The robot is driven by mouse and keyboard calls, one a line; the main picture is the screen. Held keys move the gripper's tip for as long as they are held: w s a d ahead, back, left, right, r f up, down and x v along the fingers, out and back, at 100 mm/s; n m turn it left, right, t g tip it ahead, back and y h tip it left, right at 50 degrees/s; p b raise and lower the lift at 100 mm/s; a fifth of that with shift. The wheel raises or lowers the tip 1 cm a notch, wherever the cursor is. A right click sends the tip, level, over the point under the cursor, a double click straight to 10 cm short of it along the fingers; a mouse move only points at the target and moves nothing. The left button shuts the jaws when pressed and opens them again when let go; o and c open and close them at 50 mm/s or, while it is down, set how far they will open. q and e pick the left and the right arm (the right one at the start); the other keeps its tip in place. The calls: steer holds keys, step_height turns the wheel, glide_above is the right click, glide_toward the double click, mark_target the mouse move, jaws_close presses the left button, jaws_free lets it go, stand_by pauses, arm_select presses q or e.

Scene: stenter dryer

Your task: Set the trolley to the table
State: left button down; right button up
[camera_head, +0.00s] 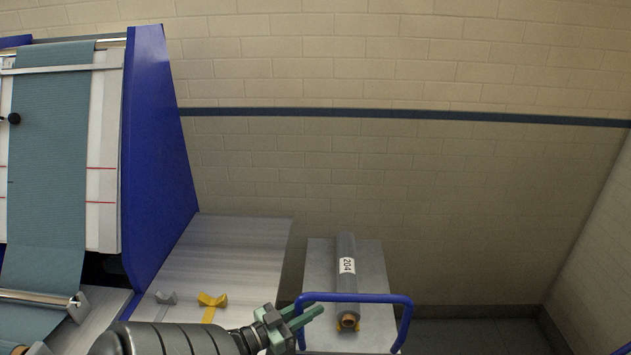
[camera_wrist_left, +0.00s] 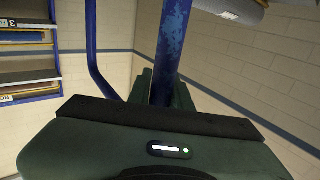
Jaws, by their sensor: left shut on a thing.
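The trolley has a grey deck (camera_head: 372,262) and a blue tubular handle (camera_head: 370,298) at its near end. A grey roll (camera_head: 346,278) labelled 204 lies lengthwise on the deck. The grey table (camera_head: 235,252) is to the left of the trolley, with a narrow gap showing between their edges. My left gripper (camera_head: 306,318) is at the left side of the handle. The left wrist view shows its fingers (camera_wrist_left: 160,88) shut around a blue upright (camera_wrist_left: 174,45) of the handle. The trolley's lower part is out of frame. My right gripper is not in view.
A yellow bracket (camera_head: 212,300) and a grey bracket (camera_head: 166,297) stand on the table near its front. The dryer's blue side panel (camera_head: 155,150) and teal fabric (camera_head: 50,150) are at the left. Brick walls close the back and right; dark floor (camera_head: 465,335) shows right of the trolley.

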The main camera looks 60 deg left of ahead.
arm_select(q)
steer(key=shift+s+a+f, duration=0.1)
steer(key=shift+f, duration=0.05)
steer(key=c, duration=1.3)
jaws_free()
steer(key=shift+s, duration=0.1)
steer(key=shift+s+a, duration=0.1)
steer(key=shift+a, duration=0.05)
steer(key=s+b, duration=0.2)
steer(key=s, duration=0.5)
steer(key=shift+s, duration=0.4)
steer(key=shift+s, duration=0.1)
